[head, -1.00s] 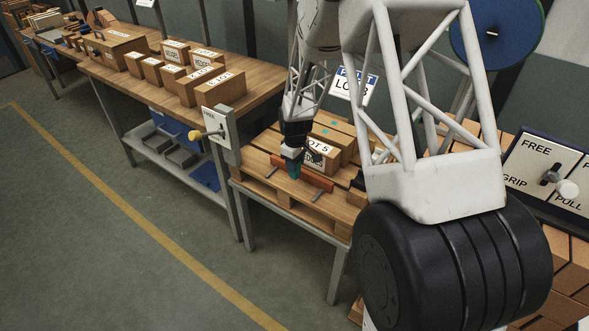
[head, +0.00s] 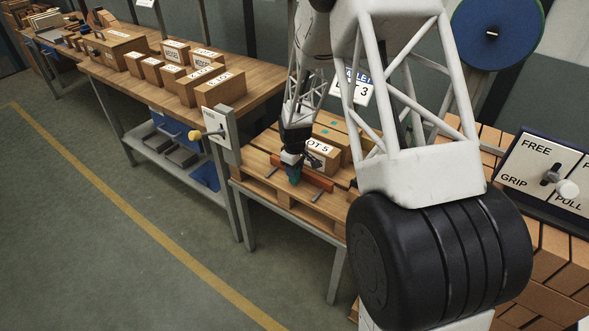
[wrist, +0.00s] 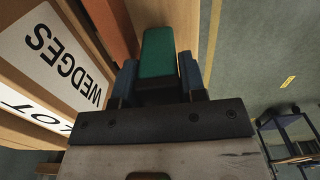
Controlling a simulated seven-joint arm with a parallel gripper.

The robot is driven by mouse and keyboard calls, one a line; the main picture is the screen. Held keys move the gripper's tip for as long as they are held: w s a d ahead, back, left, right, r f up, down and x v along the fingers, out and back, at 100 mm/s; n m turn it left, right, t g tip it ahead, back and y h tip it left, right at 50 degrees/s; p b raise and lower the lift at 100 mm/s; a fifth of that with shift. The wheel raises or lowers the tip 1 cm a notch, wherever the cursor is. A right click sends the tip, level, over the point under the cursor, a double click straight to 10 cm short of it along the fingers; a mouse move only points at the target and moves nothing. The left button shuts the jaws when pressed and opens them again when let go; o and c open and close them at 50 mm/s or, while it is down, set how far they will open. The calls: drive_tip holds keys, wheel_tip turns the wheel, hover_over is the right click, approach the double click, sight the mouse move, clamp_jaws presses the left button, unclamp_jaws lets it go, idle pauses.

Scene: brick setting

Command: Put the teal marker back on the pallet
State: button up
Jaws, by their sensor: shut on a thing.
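The teal marker (wrist: 158,52) is a small block held between the blue-grey fingers of my gripper (wrist: 159,78) in the wrist view. In the head view my gripper (head: 292,163) points down over the front part of the wooden pallet (head: 262,182), and the teal marker (head: 294,177) shows at its tip. The marker is beside a red-orange bar (head: 318,181) on the pallet. I cannot tell whether the marker's lower end touches the pallet.
A carton labelled LOT 5 (head: 320,155) stands right behind my gripper; its WEDGES label (wrist: 60,58) fills the left of the wrist view. A workbench (head: 150,75) with several boxes is at left. A lever panel (head: 220,140) stands beside the pallet. Floor in front is clear.

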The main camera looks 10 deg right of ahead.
drive_tip(key=shift+f, duration=0.15)
drive_tip(key=o, duration=0.8)
drive_tip(key=shift+c, duration=0.2)
wheel_tip(320, 180, up, 12)
drive_tip(key=shift+r, duration=0.1)
idle(0.6)
drive_tip(key=shift+r, duration=0.1)
idle(0.4)
